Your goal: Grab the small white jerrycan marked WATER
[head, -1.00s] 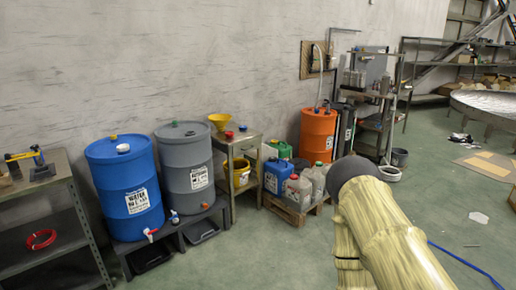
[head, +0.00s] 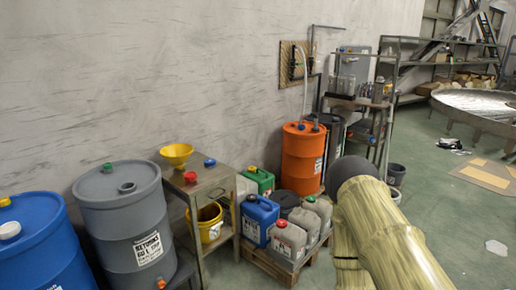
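Several jerrycans stand close together on a wooden pallet (head: 262,262) by the wall. A pale grey-white jerrycan with a red cap (head: 288,241) is at the front, with a label too small to read. Two more pale jerrycans (head: 304,222) (head: 319,207) stand behind it to the right. A whitish shape (head: 244,187) shows partly behind the small stand. I cannot tell which, if any, is marked WATER. My arm in its cream sleeve crosses the lower right of the view. My gripper's fingers do not show.
A blue jerrycan (head: 259,221) and a green one (head: 260,180) share the group. An orange drum (head: 302,158) stands behind. A small metal stand (head: 212,180) with a yellow bucket (head: 209,222), a grey drum (head: 128,222) and a blue drum (head: 42,245) are left. Open floor (head: 455,220) lies right.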

